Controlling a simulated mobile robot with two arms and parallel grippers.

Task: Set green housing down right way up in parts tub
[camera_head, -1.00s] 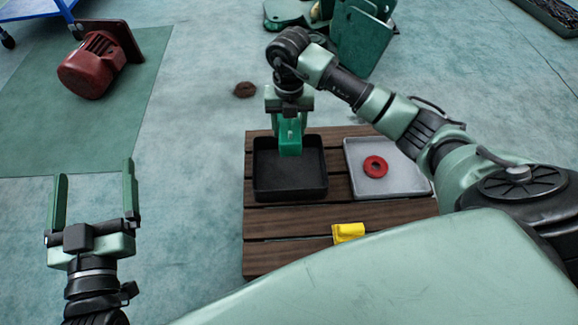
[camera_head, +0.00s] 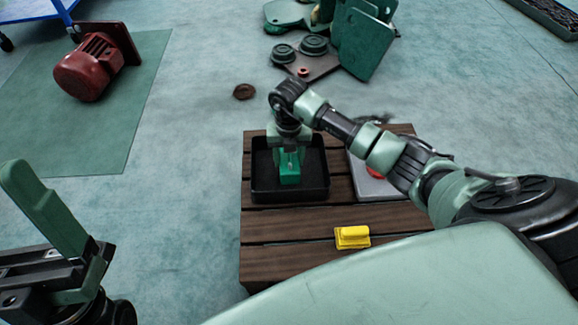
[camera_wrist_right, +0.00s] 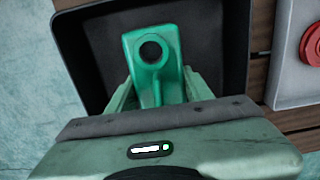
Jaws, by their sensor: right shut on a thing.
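The green housing (camera_head: 290,173) is between the fingers of my right gripper (camera_head: 289,155), low inside the black parts tub (camera_head: 262,196). In the right wrist view the housing (camera_wrist_right: 150,60) shows a round dark hole facing the camera, and the gripper's fingers (camera_wrist_right: 160,92) are shut on its sides. The tub's dark floor and rim (camera_wrist_right: 75,14) surround it there. I cannot tell whether the housing touches the tub floor. My left gripper (camera_head: 60,230) is at the lower left, far from the tub, partly cut off; one raised finger shows clearly.
The tub stands on a brown slatted wooden platform (camera_head: 275,262). A yellow part (camera_head: 352,237) lies in front. A grey tray (camera_head: 366,186) with a red ring (camera_head: 376,173) is partly behind my right arm. A red motor (camera_head: 90,70) and green parts (camera_head: 365,40) lie farther back.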

